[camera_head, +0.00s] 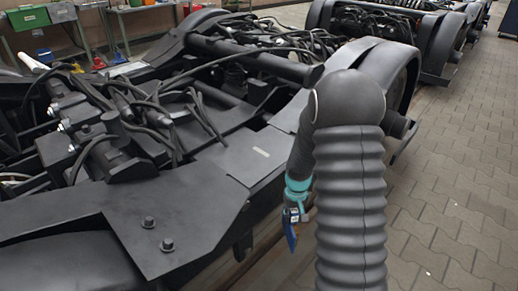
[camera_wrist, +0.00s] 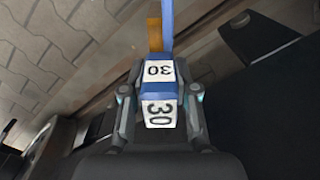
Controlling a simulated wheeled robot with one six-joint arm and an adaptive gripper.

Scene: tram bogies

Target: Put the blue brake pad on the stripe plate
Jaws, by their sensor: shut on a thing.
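The blue brake pad (camera_wrist: 167,22) is between the fingers of my gripper (camera_wrist: 159,93) in the wrist view. It has white labels marked 30 and an orange-brown layer along one side. In the head view, my gripper (camera_head: 294,208) hangs beside the near bogie's right edge, and the blue pad (camera_head: 291,236) hangs below it, clear of the bogie frame. My arm hides part of the bogie behind it. I cannot make out a stripe plate for certain in either view.
The dark bogie frame (camera_head: 165,215) fills the left, with bolts, cables and a flat top. Small coloured items (camera_head: 98,63) lie at its far side, near a workbench with bins (camera_head: 60,12). More bogies (camera_head: 440,45) stand behind. Paved floor (camera_head: 450,200) is clear at right.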

